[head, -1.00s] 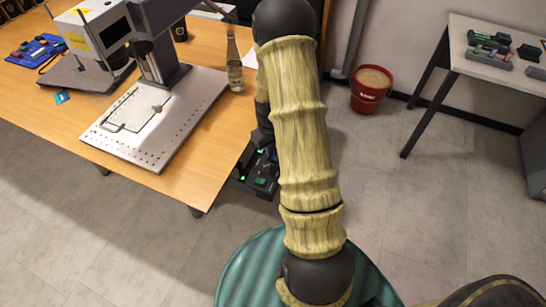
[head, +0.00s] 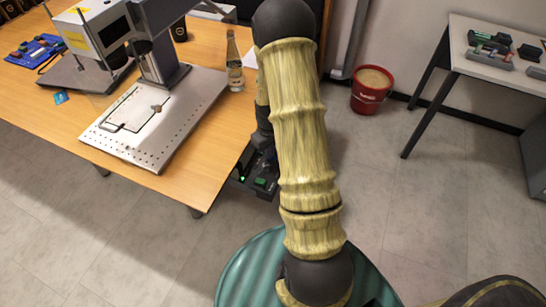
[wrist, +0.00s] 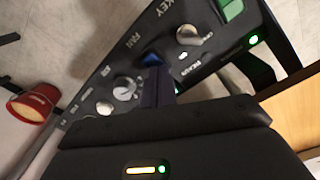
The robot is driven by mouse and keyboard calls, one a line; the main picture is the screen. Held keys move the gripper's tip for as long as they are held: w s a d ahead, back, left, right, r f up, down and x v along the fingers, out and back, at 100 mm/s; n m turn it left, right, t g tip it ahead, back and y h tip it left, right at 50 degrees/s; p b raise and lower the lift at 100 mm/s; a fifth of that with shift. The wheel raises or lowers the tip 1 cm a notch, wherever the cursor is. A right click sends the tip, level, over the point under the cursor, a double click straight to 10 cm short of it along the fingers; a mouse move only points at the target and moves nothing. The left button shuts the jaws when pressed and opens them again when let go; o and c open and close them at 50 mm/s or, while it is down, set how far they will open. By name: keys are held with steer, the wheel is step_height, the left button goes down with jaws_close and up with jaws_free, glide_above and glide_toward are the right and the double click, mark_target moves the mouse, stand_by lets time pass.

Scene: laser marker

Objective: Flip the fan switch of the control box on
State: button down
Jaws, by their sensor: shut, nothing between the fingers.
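The black control box (head: 240,178) is mounted at the right side of the wooden table, below its top, and is partly covered by my arm in the head view. In the wrist view its panel (wrist: 210,62) fills the upper middle, with the labels KEY, FAN and READY. A blue switch (wrist: 152,58) sits beside the word FAN. My gripper (wrist: 157,80) is shut and empty, its dark fingertips right at the blue switch. I cannot tell whether they touch, nor which way the switch is tipped.
The key knob (wrist: 189,35), a white-topped knob (wrist: 124,88) and a lit green lamp (wrist: 253,40) are close by on the panel. The wooden table (head: 150,178) carries the laser marker and a bottle (head: 235,65). A red bucket (head: 369,92) stands on the floor.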

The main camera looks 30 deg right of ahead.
step_height(320, 180, up, 7)
steer(key=p, duration=0.5)
steer(key=shift+p, duration=0.35)
stand_by(0.5)
steer(key=s+a+r+t+p, duration=0.1)
steer(key=s+a+r+p, duration=0.2)
steer(key=r, duration=0.6)
steer(key=s+a+r+m+p, duration=0.1)
steer(key=s+a+r+p, duration=0.2)
steer(key=r, duration=0.6)
steer(key=s+a+r+t+p, duration=0.1)
steer(key=s+a+r+p, duration=0.3)
steer(key=r, duration=0.5)
steer(key=s+a, duration=0.2)
steer(key=a, duration=0.1)
steer(key=shift+s+a+r+m+t, duration=0.3)
steer(key=c, duration=2.2)
jaws_free()
